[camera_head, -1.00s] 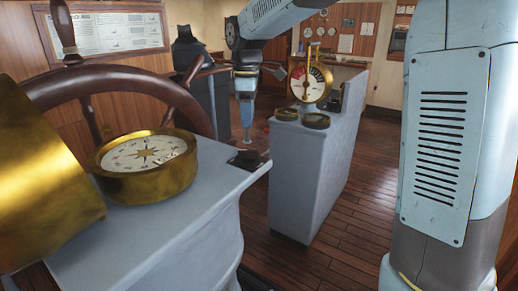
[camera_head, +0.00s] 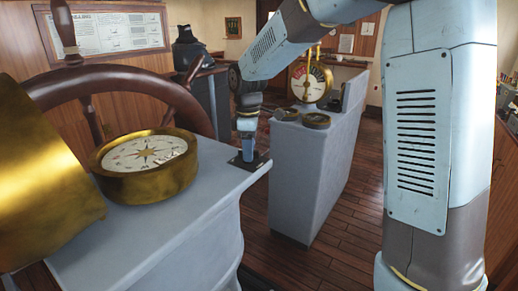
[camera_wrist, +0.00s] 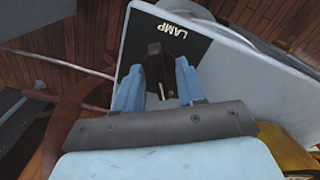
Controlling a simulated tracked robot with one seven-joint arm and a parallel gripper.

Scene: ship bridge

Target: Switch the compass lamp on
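The lamp switch is a black lever (camera_wrist: 155,65) standing on a dark plate (camera_wrist: 185,50) marked LAMP, at the end of the pale grey console top. In the head view the plate (camera_head: 237,162) lies at the console's right corner, partly behind my gripper (camera_head: 248,150). In the wrist view my gripper (camera_wrist: 157,75) has its two blue fingers apart, one on each side of the lever. Gaps show between lever and fingers. The brass compass (camera_head: 145,168) sits on the same console, left of my gripper. Which position the switch is in, I cannot tell.
A wooden steering wheel (camera_head: 120,85) stands behind the compass, and a brass cylinder (camera_head: 40,175) is at the left. A grey pedestal (camera_head: 310,175) with a red-and-white dial (camera_head: 309,83) stands to the right. Plank floor is open beyond it.

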